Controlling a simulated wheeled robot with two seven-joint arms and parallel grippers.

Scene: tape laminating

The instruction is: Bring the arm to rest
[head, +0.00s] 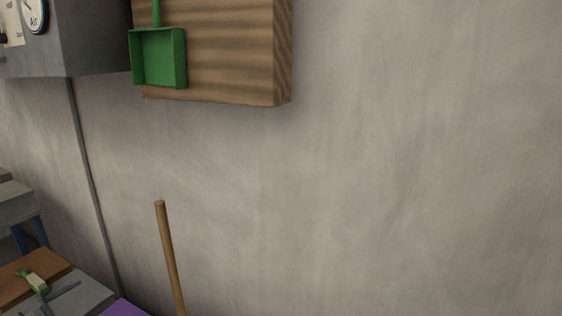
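Neither my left gripper nor my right gripper shows in the head view. No part of either arm can be made out with certainty. The head view is filled mostly by a bare, grey-beige wall (400,180).
A green dustpan (160,58) hangs on a wooden board (235,50) on the wall. A grey cabinet (95,38) with a dial is at upper left. A wooden pole (168,255) stands upright below. A bench with a green-and-cream tool (36,283) is at lower left.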

